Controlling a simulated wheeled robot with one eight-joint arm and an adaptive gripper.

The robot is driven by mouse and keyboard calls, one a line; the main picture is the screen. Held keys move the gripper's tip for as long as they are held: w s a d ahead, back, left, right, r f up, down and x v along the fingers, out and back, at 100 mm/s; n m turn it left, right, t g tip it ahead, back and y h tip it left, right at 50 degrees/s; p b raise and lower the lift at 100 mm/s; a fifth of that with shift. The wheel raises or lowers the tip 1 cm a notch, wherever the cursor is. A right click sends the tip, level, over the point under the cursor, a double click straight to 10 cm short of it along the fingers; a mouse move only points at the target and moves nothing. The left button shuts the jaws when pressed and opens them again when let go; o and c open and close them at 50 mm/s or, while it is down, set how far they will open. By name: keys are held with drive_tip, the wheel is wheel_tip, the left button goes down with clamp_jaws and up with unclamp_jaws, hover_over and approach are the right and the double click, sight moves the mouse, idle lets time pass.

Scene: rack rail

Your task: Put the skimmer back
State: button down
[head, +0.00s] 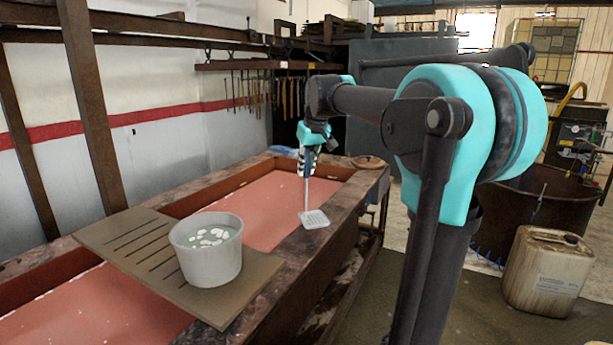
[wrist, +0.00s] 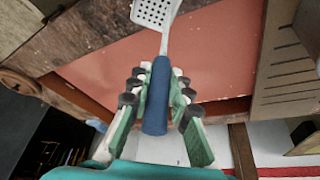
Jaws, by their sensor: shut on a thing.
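The skimmer has a blue handle (wrist: 157,95) and a pale slotted head (head: 314,219). In the head view it hangs head down from my gripper (head: 310,155), over the near rim of the trough. My gripper (wrist: 157,100) is shut around the blue handle, seen in the wrist view with a finger on each side. The perforated head also shows at the top of the wrist view (wrist: 156,12). A rail (head: 250,64) with several dark and yellowish hanging tools is on the far wall, behind my gripper and to its left.
A grey bucket (head: 208,262) with white pieces in liquid stands on a slotted board (head: 130,240) across the reddish trough (head: 262,205). A slanting post (head: 88,110) stands at left. A dirty jerrycan (head: 548,272) is on the floor at right.

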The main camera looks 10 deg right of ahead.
drive_tip(key=shift+f, duration=1.4)
drive_tip(key=c, duration=1.4)
unclamp_jaws()
drive_tip(key=shift+f, duration=0.15)
drive_tip(key=v, duration=1.2)
drive_tip(key=s+d+f+m, duration=0.15)
drive_tip(key=s+f, duration=0.35)
drive_tip(key=f, duration=0.7)
drive_tip(key=s+d+f+m, duration=0.15)
drive_tip(key=s+f, duration=0.35)
drive_tip(key=f, duration=0.7)
drive_tip(key=s+d+f+h, duration=0.1)
drive_tip(key=s+d+f, duration=0.1)
drive_tip(key=s+f, duration=1.3)
drive_tip(key=shift+s+d+f+m, duration=0.2)
drive_tip(key=shift+s+f+m, duration=0.1)
drive_tip(key=shift+f, duration=0.3)
